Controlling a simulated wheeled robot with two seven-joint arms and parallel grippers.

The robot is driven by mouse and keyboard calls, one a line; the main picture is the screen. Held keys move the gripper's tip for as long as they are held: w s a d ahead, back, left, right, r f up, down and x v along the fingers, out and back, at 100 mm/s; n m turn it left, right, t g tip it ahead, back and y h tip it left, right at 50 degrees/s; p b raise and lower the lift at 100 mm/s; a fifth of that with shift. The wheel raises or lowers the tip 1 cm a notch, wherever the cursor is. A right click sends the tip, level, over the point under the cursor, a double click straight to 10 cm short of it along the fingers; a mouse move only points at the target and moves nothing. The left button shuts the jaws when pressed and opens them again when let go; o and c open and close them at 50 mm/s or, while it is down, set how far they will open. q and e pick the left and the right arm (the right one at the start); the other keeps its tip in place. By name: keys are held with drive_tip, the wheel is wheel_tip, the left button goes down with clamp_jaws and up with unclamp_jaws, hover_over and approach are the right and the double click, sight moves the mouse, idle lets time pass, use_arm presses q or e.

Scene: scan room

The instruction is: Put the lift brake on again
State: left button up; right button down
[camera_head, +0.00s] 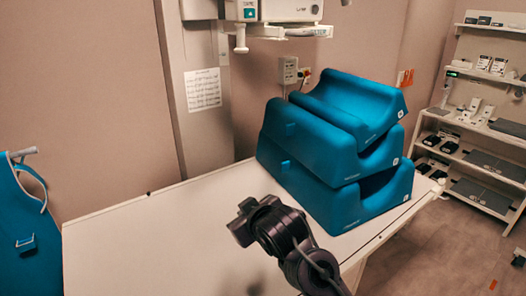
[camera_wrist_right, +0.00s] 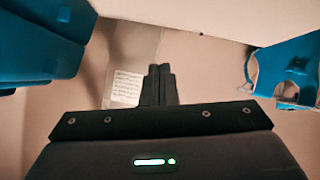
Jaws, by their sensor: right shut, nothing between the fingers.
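A white machine head (camera_head: 285,12) sits on a grey column (camera_head: 196,110) behind the table. A white lever-like handle (camera_head: 241,38) hangs below its left end, under a small green label. A white bar (camera_head: 300,31) runs along its lower right side. I cannot tell which of these is the lift brake, or its state. My right gripper (camera_head: 243,222) is over the white table, well below and apart from the machine. In the right wrist view its fingers (camera_wrist_right: 159,84) are shut together, with nothing between them. My left gripper is not in view.
Blue stacked cushions (camera_head: 335,160) stand on the table (camera_head: 150,230), right of my right gripper. A blue apron (camera_head: 22,235) hangs at the left. A printed sheet (camera_head: 203,90) is on the column. Shelves (camera_head: 475,125) stand at the right. The table's left part is clear.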

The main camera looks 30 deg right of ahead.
drive_tip(key=w+d+r+t, duration=0.2)
drive_tip(key=w+r, duration=0.1)
drive_tip(key=r, duration=0.5)
drive_tip(key=w+d+r+t, duration=0.1)
drive_tip(key=w+r+t, duration=0.2)
drive_tip(key=r, duration=0.6)
drive_tip(key=s+d+r+t+h, duration=0.1)
drive_tip(key=s+d+r+t, duration=0.1)
drive_tip(key=r, duration=1)
drive_tip(key=s+d+r+m+t+h, duration=0.1)
drive_tip(key=s+r+t, duration=0.3)
drive_tip(key=r, duration=0.9)
drive_tip(key=s+d+r+t+h, duration=0.3)
drive_tip(key=s+d+r, duration=0.1)
drive_tip(key=r, duration=0.8)
drive_tip(key=shift+s+r, duration=0.2)
drive_tip(key=shift+s, duration=0.3)
drive_tip(key=w+p, duration=0.2)
drive_tip(key=w, duration=0.6)
drive_tip(key=shift+w+a, duration=0.3)
drive_tip(key=shift+w, duration=0.1)
drive_tip(key=shift+w, duration=0.1)
drive_tip(key=shift+w, duration=0.3)
